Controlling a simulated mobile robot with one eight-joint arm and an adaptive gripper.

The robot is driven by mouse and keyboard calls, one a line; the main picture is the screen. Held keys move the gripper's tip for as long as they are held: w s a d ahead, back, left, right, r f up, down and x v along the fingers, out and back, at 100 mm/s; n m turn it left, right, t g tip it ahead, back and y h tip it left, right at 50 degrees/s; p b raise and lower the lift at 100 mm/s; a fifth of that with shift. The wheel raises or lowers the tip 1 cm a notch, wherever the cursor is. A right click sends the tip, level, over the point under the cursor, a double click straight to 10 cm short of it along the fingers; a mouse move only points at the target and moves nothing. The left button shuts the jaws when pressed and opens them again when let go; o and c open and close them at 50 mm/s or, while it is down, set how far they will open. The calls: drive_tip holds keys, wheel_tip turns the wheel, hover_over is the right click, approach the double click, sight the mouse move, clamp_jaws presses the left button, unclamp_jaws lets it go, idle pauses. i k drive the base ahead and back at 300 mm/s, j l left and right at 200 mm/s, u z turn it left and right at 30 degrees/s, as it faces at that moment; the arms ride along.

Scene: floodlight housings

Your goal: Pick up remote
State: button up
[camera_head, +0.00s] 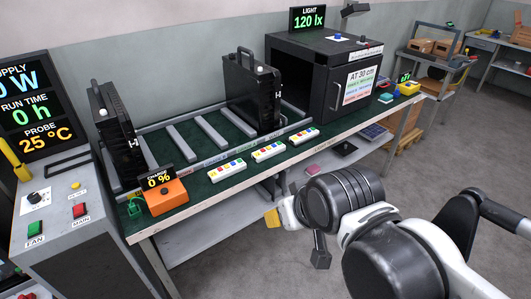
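Three white remotes with rows of coloured buttons lie in a line along the front edge of the green-topped bench: a left one (227,170), a middle one (269,151) and a right one (306,135). They lie flat and apart from each other. My gripper (290,220) is at the end of my arm, in front of the bench and, in the picture, below the remotes. It touches none of them. Its fingers are mostly hidden or too small to make out, so I cannot tell whether it is open or shut.
Two black finned floodlight housings (252,92) (114,135) stand on the bench rails. A dark box (325,75) stands at the bench's right. An orange charge meter (166,196) is left of the remotes. A control cabinet (66,215) stands at left. The grey floor at right is open.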

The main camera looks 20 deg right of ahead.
sight(258, 155)
drive_tip(key=i+l, duration=0.15)
drive_tip(key=l, duration=0.2)
drive_tip(key=i+l, duration=0.1)
drive_tip(key=l, duration=0.3)
drive_tip(key=i+l, duration=0.15)
drive_tip(key=l, duration=0.2)
drive_tip(key=i+l, duration=0.15)
drive_tip(key=l, duration=0.2)
drive_tip(key=i+l, duration=0.15)
drive_tip(key=l, duration=0.25)
drive_tip(key=i+l, duration=0.1)
drive_tip(key=l, duration=0.25)
drive_tip(key=i+l, duration=0.15)
drive_tip(key=l, duration=0.2)
